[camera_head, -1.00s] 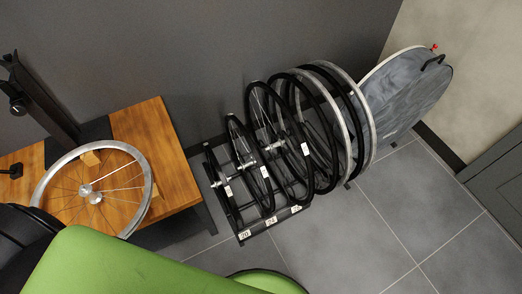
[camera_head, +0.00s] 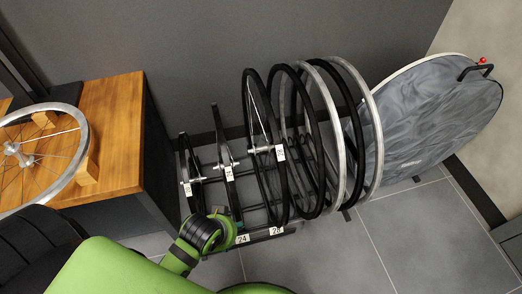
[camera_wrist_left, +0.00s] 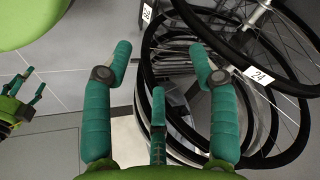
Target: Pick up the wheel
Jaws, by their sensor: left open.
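Several wheels stand upright in a black rack (camera_head: 262,235) on the floor, among them a large black-rimmed wheel (camera_head: 248,100) and silver-rimmed ones (camera_head: 376,130). A silver-rimmed wheel (camera_head: 80,160) lies on the wooden bench at left. My left gripper shows in the left wrist view (camera_wrist_left: 160,60) with its teal fingers spread and nothing between them. It points at the rack, with black wheel rims (camera_wrist_left: 225,62) beyond and to the right of the fingers. In the head view its wrist is at the rack's front edge; the fingers are mostly hidden. My right gripper (camera_wrist_left: 28,90) shows small at the left wrist view's edge, fingers apart.
The wooden bench (camera_head: 115,120) stands close left of the rack. A grey covered disc (camera_head: 435,115) leans at the right against the wall. Number labels (camera_head: 243,239) are on the rack's front bar. The tiled floor (camera_head: 330,255) in front of the rack's right side is clear.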

